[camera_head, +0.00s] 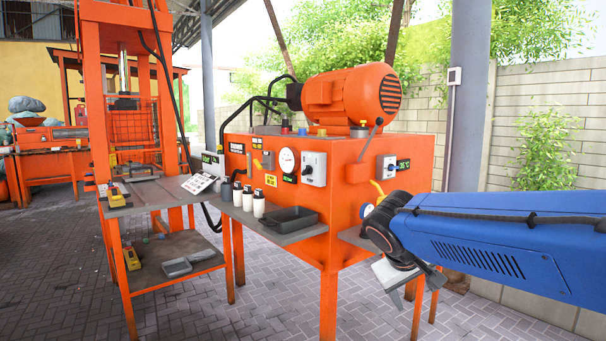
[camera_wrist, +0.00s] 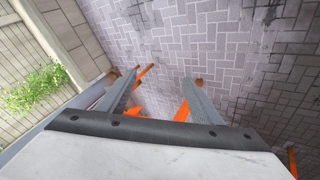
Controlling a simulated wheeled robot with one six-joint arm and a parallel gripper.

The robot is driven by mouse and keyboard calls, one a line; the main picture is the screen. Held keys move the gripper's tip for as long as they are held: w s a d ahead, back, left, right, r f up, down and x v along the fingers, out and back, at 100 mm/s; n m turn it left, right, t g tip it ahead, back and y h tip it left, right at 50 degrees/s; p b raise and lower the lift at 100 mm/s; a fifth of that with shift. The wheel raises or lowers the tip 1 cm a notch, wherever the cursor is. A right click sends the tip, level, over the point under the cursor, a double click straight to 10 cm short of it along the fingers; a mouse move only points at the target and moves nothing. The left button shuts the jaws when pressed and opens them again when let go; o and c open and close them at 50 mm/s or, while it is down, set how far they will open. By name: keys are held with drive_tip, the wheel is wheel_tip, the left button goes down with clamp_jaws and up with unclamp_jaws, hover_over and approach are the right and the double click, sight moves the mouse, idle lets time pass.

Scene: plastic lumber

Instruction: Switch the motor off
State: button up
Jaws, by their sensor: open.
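The orange motor (camera_head: 340,98) lies on top of an orange cabinet (camera_head: 345,205). On the cabinet's front is a grey switch box with a dark rotary knob (camera_head: 314,168). Another small grey box with a knob (camera_head: 385,167) is on the right-hand face. The labels are too small to tell which one switches the motor. My gripper (camera_head: 411,284) is low in front of the cabinet's right side, pointing down, apart from both switches. In the wrist view my gripper (camera_wrist: 163,82) has its two fingers spread, with only paving and orange legs visible beyond them.
A shelf on the cabinet front holds several small bottles (camera_head: 248,198) and a dark tray (camera_head: 289,220). An orange press frame (camera_head: 98,100) with a side table stands at left. A grey post (camera_head: 468,90) and block wall (camera_head: 545,110) are at right. Paved floor is clear in front.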

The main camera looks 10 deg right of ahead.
drive_tip(key=w+r+t+h, duration=0.1)
drive_tip(key=w+r+h, duration=0.4)
drive_tip(key=w, duration=1.1)
drive_tip(key=n+t+h, duration=0.3)
drive_tip(key=t, duration=0.7)
approach(304, 171)
drive_tip(key=x, duration=0.9)
drive_tip(key=shift+w, duration=0.1)
drive_tip(key=c, duration=1.1)
